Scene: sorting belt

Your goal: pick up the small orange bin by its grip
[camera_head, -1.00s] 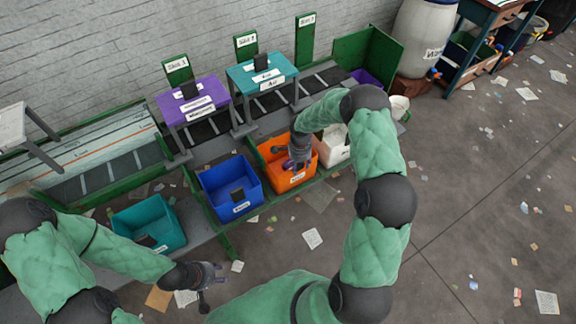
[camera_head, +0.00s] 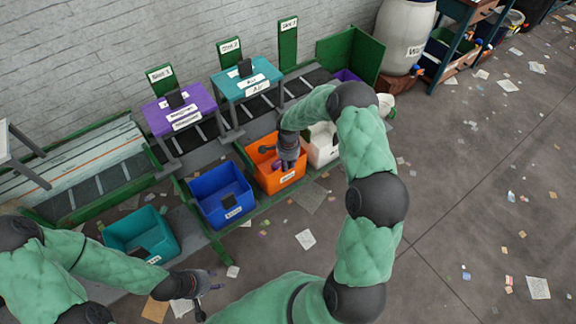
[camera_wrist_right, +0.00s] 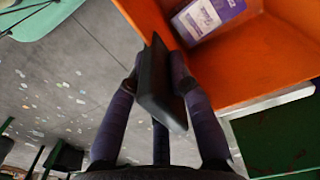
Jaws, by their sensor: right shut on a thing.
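The small orange bin (camera_head: 262,173) stands in the row of bins beside the belt, between the blue and white bins, with a white label on its front. My right gripper (camera_head: 287,164) reaches down over its front right part. In the right wrist view the orange bin (camera_wrist_right: 270,60) fills the upper right, with a purple-and-white label inside. My right fingers (camera_wrist_right: 158,85) are shut on its dark flat grip (camera_wrist_right: 160,88), one finger on either side. My left gripper (camera_head: 208,289) is low at the left, away from the bins, its fingers apart and empty.
The blue bin (camera_head: 222,207) is close on the left and the white bin (camera_head: 322,156) close on the right. A teal bin (camera_head: 158,232) stands further left. Purple (camera_head: 180,97) and teal (camera_head: 246,81) tables stand behind. Open floor with scattered paper lies at the right.

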